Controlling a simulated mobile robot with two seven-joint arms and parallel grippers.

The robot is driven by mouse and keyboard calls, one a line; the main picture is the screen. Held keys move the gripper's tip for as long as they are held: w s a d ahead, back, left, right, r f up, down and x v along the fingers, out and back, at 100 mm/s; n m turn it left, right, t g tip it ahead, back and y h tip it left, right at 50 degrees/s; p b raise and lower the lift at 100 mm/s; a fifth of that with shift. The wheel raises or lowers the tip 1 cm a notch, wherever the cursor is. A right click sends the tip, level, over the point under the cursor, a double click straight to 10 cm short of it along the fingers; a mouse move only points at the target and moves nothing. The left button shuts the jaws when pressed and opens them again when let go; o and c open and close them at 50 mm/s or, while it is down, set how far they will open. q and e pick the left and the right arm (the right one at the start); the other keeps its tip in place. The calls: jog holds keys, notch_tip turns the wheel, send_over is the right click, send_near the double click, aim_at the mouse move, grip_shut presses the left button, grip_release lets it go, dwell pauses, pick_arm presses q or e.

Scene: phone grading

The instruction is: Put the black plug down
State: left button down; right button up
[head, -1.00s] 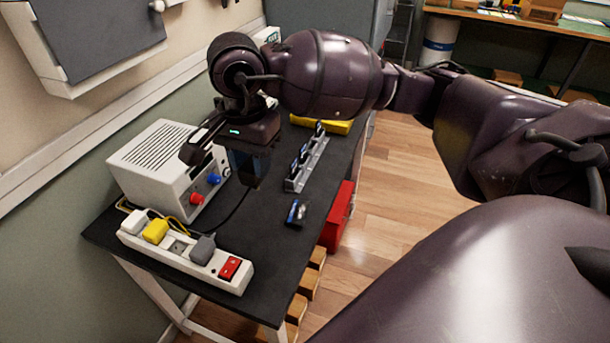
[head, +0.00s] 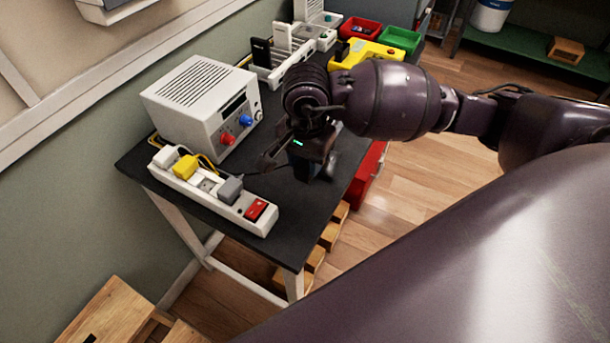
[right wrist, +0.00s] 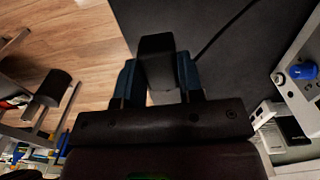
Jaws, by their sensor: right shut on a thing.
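My right gripper (head: 306,172) hangs over the black tabletop, right of the white power strip (head: 214,197). In the right wrist view the right gripper (right wrist: 157,78) is shut on the black plug (right wrist: 157,48), which sits between its two blue fingers. The plug's thin black cable (right wrist: 222,32) runs off across the dark table. In the head view the plug is mostly hidden by the gripper, and I cannot tell whether it touches the table. My left gripper is not in view.
Red (head: 358,30) and green bins (head: 400,39) and a yellow item (head: 365,54) are farther back.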

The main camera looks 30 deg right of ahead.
aim_at(306, 177)
notch_tip(306, 177, down, 5)
jog(key=shift+b, duration=0.3)
jog(key=shift+f, duration=0.2)
jog(key=shift+f, duration=0.1)
jog(key=shift+f, duration=0.35)
jog(key=shift+f+b, duration=0.2)
jog(key=shift+b, duration=0.2)
jog(key=o, duration=1)
jog(key=shift+o, duration=0.2)
jog(key=shift+r, duration=0.15)
